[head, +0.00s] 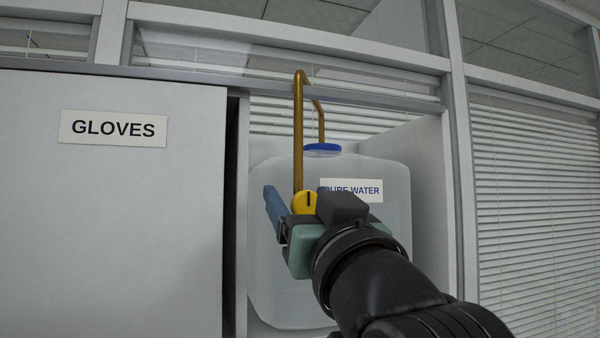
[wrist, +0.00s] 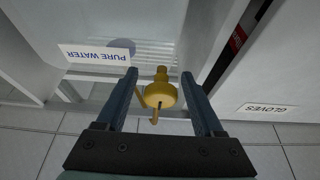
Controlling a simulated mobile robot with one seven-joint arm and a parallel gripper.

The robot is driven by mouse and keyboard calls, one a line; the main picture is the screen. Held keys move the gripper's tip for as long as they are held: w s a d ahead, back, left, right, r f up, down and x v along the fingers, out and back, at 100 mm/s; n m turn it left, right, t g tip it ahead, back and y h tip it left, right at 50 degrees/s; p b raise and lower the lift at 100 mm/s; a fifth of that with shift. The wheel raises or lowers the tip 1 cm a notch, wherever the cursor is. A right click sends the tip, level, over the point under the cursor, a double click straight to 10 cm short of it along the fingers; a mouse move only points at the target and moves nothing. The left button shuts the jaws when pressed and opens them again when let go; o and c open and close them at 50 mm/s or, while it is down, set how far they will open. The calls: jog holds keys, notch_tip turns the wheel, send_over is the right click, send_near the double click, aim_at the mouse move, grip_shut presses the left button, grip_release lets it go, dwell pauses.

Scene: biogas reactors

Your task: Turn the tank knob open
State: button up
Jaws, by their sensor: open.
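The tank is a translucent white container (head: 268,260) with a blue cap (head: 322,148) and a "PURE WATER" label, standing in an open cabinet bay. A brass pipe (head: 298,130) bends over its top and runs down to a round yellow knob (head: 304,202) in front of the tank. My gripper (head: 298,196) is open at the knob, one blue finger left of it; the other finger is mostly hidden in the head view. In the wrist view, the yellow knob (wrist: 160,96) lies between the two spread fingers of my gripper (wrist: 160,74), with visible gaps on both sides.
A white cabinet door marked "GLOVES" (head: 112,128) is close on the left; its label (wrist: 269,109) appears upside down in the wrist view. The bay's right wall (head: 425,200) stands right of the tank. Window blinds (head: 535,200) are farther right. Tiled floor (wrist: 250,160) lies below.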

jog(key=shift+w+a+r, duration=0.2)
jog(key=shift+w+a, duration=0.05)
jog(key=shift+w, duration=0.2)
grip_shut()
jog(key=shift+f+n+y+b, duration=0.2)
jog(key=shift+n+y+b, duration=0.3)
jog(key=shift+n+b, duration=0.45)
jog(key=shift+a+r+n+g+y, duration=0.15)
jog(key=shift+n+g+y, duration=0.4)
jog(key=shift+n, duration=0.8)
grip_release()
jog(key=shift+s, duration=0.1)
jog(key=shift+b, duration=0.3)
